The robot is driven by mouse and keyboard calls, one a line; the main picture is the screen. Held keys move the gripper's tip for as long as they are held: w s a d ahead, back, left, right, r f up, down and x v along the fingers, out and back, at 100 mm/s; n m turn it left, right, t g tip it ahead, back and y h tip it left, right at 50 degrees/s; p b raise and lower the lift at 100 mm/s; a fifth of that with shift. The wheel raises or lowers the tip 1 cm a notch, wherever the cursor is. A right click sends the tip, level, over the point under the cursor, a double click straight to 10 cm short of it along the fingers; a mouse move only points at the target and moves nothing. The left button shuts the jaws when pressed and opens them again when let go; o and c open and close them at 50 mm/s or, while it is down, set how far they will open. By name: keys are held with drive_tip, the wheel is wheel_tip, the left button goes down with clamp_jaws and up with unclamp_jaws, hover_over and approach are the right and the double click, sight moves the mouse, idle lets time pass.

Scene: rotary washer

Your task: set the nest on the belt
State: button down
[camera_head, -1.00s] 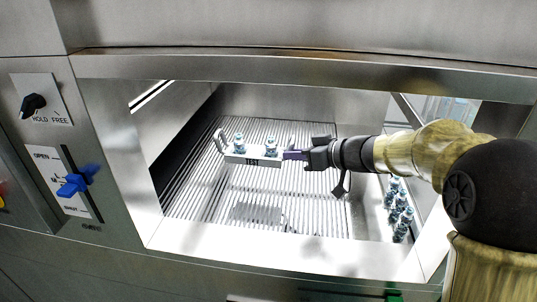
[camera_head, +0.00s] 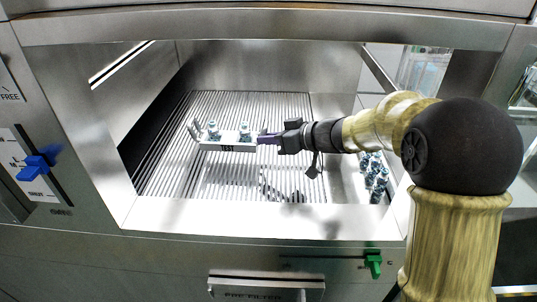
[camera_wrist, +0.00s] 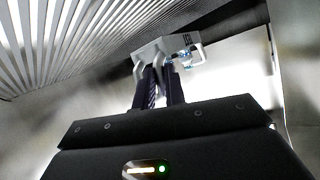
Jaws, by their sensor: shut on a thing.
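The nest (camera_head: 228,146) is a pale tray with a dark printed label on its front and small blue-grey pieces standing on it. My gripper (camera_head: 272,139) is shut on its right end and holds it inside the washer opening. The belt (camera_head: 165,178) is the ribbed metal floor of the chamber. The nest looks about level over it; a shadow lies on the slats below and to the right. In the wrist view, the nest (camera_wrist: 165,47) sits at the tips of my gripper (camera_wrist: 158,75), with the belt (camera_wrist: 60,35) at upper left. I cannot tell the exact height gap.
Several blue-grey pieces (camera_head: 374,175) stand at the right of the chamber. The steel front sill (camera_head: 230,220) lies below the opening. A blue lever (camera_head: 34,168) is on the left panel, a green one (camera_head: 373,264) below right. The belt's left part is bare.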

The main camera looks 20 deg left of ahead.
wheel_tip(320, 180, down, 5)
drive_tip(key=shift+w+f+b, duration=0.1)
drive_tip(key=shift+b, duration=0.9)
drive_tip(key=c, duration=1.5)
unclamp_jaws()
drive_tip(key=shift+o, duration=0.2)
drive_tip(key=shift+d+r, duration=0.15)
drive_tip(key=shift+r, duration=0.1)
drive_tip(key=p+v, duration=0.1)
drive_tip(key=v, duration=0.6)
drive_tip(key=shift+p, duration=0.3)
